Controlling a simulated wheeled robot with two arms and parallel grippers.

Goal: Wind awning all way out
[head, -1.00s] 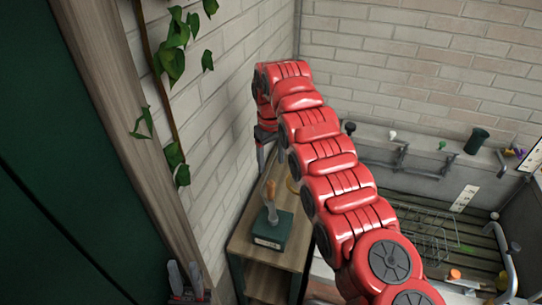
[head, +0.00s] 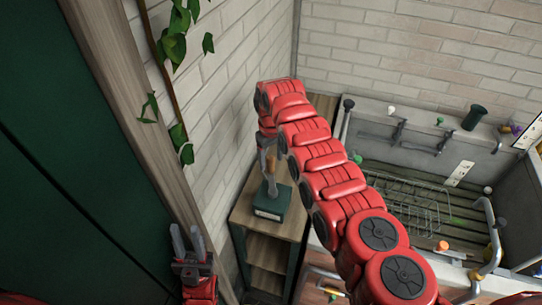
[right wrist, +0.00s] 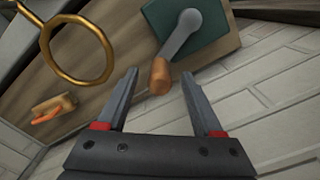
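A dark green box (head: 272,203) stands on a wooden cabinet top against the brick wall. Its grey crank arm (right wrist: 184,33) ends in a wooden handle (right wrist: 160,77), also visible in the head view (head: 271,187). My right gripper (right wrist: 160,72) is open, its fingertips on either side of the handle's end in the right wrist view; I cannot tell whether they touch it. In the head view my right gripper (head: 268,160) points down above the box. My left gripper (head: 188,240) is open and empty near the wooden post. No awning is in view.
A gold ring (right wrist: 76,40) is near the box in the right wrist view. A sink area with a wire rack (head: 410,203) and taps lies to the right. A green door (head: 70,170), a wooden post (head: 125,110) and a hanging vine (head: 178,40) border the left.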

